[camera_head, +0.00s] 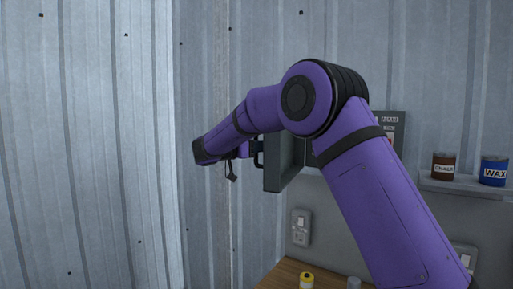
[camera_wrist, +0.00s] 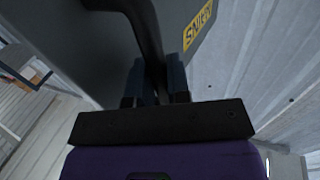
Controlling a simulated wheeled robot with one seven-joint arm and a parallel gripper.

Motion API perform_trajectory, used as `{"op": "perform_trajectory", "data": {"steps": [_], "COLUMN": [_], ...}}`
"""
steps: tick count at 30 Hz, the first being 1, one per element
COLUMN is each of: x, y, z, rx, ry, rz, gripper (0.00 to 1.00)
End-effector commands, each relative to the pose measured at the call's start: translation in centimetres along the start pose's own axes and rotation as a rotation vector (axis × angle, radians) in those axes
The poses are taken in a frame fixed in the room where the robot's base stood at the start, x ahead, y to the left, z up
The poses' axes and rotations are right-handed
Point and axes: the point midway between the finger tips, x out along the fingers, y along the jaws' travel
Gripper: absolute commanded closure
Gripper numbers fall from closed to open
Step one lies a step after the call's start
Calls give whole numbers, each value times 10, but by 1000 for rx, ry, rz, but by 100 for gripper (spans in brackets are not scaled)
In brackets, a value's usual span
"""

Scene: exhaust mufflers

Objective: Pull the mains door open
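The mains door (camera_head: 283,168) is a dark grey panel standing out from the wall box, so it is at least partly open. The box's inside (camera_head: 396,122) shows a label and a red patch, partly hidden behind my arm. In the wrist view the door's grey face (camera_wrist: 225,12) carries a yellow label (camera_wrist: 198,24), and a black bar handle (camera_wrist: 149,35) runs down between my fingers. My gripper (camera_wrist: 154,82) has its two fingers close against both sides of the handle, shut on it. In the head view my gripper (camera_head: 246,150) is at the door's left side.
A shelf (camera_head: 465,189) at right holds a brown tin (camera_head: 445,166) and a blue WAX tin (camera_head: 494,170). A wall switch (camera_head: 301,228) is below the box. A yellow-topped item (camera_head: 306,280) stands on a wooden bench (camera_head: 283,275). Corrugated wall lies left, with open space before it.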

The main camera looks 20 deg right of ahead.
Motion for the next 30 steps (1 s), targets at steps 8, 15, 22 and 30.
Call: {"op": "perform_trajectory", "data": {"steps": [8,15,22,30], "x": [0,-9,-48,-93], "y": [0,0,-1,0], "z": [0,0,0,0], "rx": [0,0,0,-1], "ry": [0,0,1,0], "rz": [1,-1,-4,-2], "gripper": [59,59,59,59]}}
